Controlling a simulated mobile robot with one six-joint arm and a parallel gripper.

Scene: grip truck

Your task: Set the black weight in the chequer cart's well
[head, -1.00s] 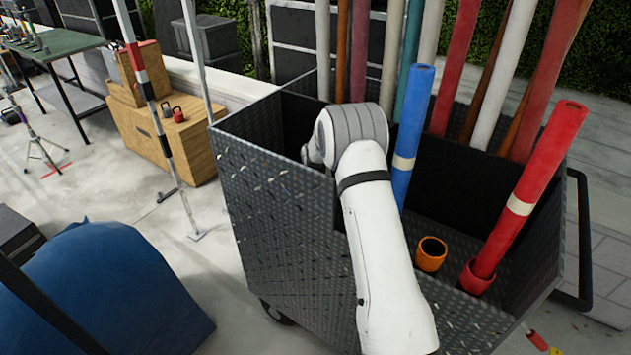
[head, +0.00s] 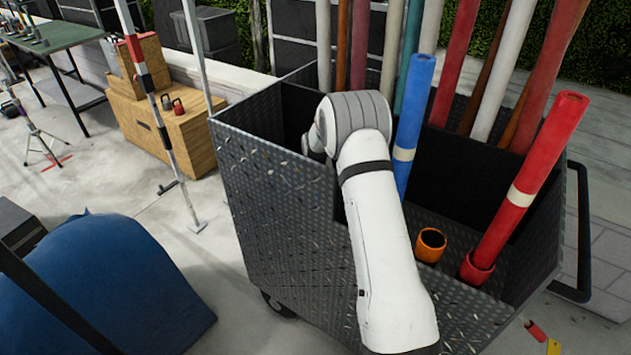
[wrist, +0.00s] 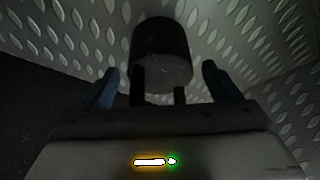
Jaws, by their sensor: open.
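The chequer cart (head: 285,210) stands in the middle of the head view, with dark chequer-plate walls and an open top. My arm reaches over its near wall, and its end goes down inside, so the gripper is hidden there. In the wrist view my gripper (wrist: 159,83) is open, with one blue-grey finger on each side. The black weight (wrist: 162,68), a dark cylinder, shows just beyond and between the fingertips, against chequer-plate surfaces (wrist: 225,25). Two dark posts stand between it and the palm. It is too dark to tell whether the fingers touch anything.
Blue (head: 413,125) and red (head: 530,190) tubes rise beside my arm, with an orange ring (head: 430,245) between them. Several tall poles stand at the cart's back. Two small weights, dark and red (head: 178,106), sit on a wooden box (head: 185,135) at left. A blue cover (head: 105,285) lies front left.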

